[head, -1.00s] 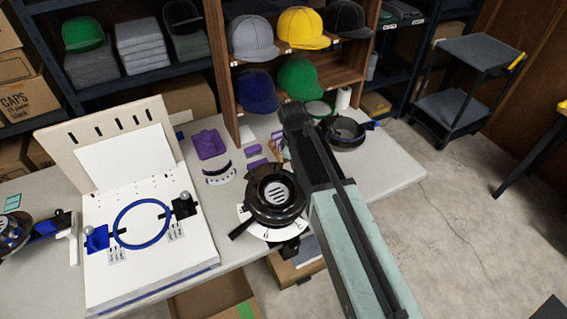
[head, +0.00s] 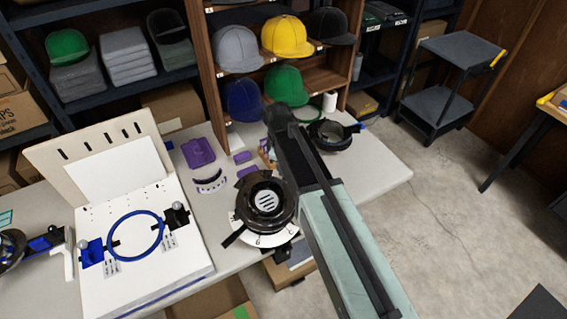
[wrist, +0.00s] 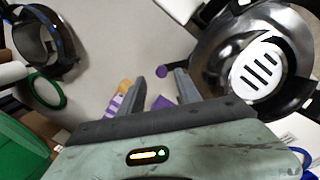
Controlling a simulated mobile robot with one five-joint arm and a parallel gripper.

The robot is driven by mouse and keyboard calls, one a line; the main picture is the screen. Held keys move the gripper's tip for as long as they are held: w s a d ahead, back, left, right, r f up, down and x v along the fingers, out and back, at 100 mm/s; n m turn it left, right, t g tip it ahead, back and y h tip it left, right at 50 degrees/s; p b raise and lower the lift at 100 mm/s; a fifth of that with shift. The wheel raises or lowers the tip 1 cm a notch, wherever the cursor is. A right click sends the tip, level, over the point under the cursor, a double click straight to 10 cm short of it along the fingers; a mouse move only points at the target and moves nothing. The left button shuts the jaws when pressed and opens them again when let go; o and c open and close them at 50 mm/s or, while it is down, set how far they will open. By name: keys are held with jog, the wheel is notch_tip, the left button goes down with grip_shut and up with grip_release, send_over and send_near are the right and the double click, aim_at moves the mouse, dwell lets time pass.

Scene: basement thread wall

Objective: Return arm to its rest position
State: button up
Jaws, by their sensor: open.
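My arm (head: 340,235) reaches from the lower right of the head view over the table's right part, its far end beside a black round holder (head: 268,203). In the head view the fingers are hidden behind the arm. In the wrist view my gripper (wrist: 159,78) is open, its two dark fingers apart with nothing held between them. Beyond the fingers lie a small purple piece (wrist: 162,102) and a purple-striped piece (wrist: 115,101) on the table. The black holder with its slotted white disc also fills the right of the wrist view (wrist: 210,62).
A white board with a blue hoop (head: 136,237) stands on the table's left. Another black ring (head: 330,136) sits behind my arm. Cap shelves (head: 215,70) rise behind the table. Open floor (head: 440,220) lies right of the table, with a dark cart (head: 455,58) beyond.

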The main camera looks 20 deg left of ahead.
jog(key=r+p, duration=0.1)
jog(key=r, duration=0.1)
jog(key=r+p, duration=0.1)
jog(key=r, duration=0.1)
jog(key=shift+s, duration=0.2)
